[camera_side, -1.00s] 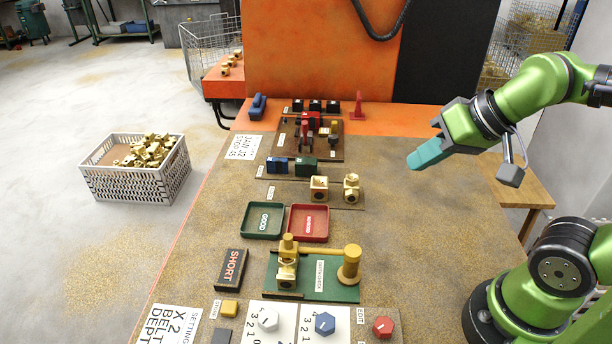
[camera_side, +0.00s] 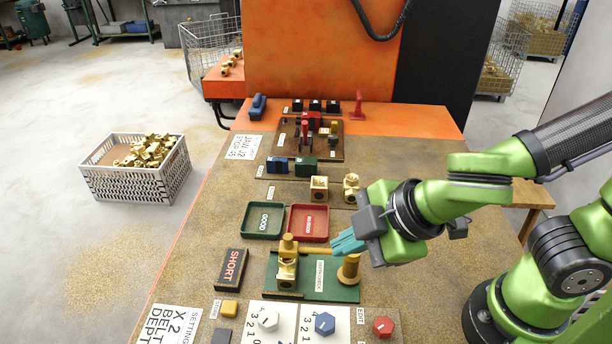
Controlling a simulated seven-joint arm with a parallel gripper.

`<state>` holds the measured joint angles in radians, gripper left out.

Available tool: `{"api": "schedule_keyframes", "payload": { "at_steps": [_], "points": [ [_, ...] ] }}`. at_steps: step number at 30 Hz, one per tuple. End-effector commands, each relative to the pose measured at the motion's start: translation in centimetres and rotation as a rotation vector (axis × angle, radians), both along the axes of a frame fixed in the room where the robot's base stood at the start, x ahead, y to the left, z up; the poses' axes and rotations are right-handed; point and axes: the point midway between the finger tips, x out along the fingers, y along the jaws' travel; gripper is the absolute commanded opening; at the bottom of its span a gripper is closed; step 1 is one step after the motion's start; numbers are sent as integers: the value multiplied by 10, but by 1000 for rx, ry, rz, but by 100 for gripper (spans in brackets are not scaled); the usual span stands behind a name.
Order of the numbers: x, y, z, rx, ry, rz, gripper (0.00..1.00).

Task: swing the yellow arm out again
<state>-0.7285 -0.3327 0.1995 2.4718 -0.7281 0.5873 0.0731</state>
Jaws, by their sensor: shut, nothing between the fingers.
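The yellow arm (camera_side: 316,251) lies level above the green depth-check plate (camera_side: 318,286). It runs from the yellow post (camera_side: 349,270) on the right to the brass part (camera_side: 287,270) standing at the plate's left end. My gripper (camera_side: 334,244) has teal fingers, shut and empty. They point left, close by the yellow arm near its post end, and overlap it in the picture. I cannot tell whether they touch it. The top of the post is partly hidden by my gripper.
Behind the plate are the green GOOD tray (camera_side: 247,221) and the red tray (camera_side: 292,222). A dark SHORT block (camera_side: 231,270) lies to the left. Knobs, one blue (camera_side: 325,323) and one red (camera_side: 383,327), stand in front. The table's right part is partly covered by my arm.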

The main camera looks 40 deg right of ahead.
Motion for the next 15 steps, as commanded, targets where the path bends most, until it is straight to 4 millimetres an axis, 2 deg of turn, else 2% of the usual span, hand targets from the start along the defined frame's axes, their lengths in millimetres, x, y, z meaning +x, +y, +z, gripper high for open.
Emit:
{"api": "schedule_keyframes", "payload": {
  "at_steps": [9,15],
  "points": [
    [2,0,-2,0,3,-6,0],
    [14,4,-22,-4,8,-7,0]
  ]
}}
